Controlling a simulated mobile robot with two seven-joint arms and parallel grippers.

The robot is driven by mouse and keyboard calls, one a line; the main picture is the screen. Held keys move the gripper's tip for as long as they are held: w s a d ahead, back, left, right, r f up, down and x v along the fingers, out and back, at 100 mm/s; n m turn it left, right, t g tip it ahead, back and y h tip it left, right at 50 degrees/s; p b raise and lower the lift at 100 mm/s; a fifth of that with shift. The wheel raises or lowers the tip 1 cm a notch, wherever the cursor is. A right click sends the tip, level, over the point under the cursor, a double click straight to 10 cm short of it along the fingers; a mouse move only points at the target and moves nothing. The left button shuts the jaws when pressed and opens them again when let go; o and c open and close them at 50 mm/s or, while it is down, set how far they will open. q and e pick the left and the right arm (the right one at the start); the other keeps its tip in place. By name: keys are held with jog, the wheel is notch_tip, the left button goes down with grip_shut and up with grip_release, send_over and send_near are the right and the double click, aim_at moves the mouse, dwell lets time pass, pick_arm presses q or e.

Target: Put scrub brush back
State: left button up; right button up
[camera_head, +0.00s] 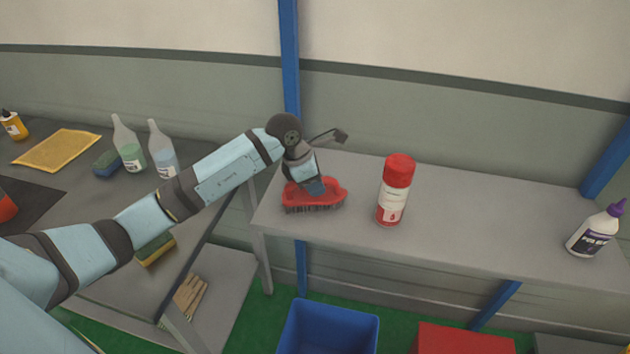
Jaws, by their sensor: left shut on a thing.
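A red scrub brush (329,196) with dark bristles pointing down is at the left end of the grey shelf table (470,232). My left gripper (315,188) reaches in from the left and is shut on the top of the brush from above. The brush is upright, and its bristles are at or just above the table surface; I cannot tell if they touch. The gripper's fingertips are partly hidden against the brush. My right gripper is not in view.
A red-capped canister (394,190) stands right of the brush, with a purple-capped bottle (594,230) at far right. A blue bin (328,330) is below.

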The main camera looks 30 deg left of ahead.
pick_arm(q)
jog(key=shift+f, duration=0.1)
jog(key=o, duration=0.9)
jog(key=shift+r, duration=0.3)
jog(key=b+v, duration=0.1)
jog(key=v, duration=1)
jog(key=shift+r, duration=0.4)
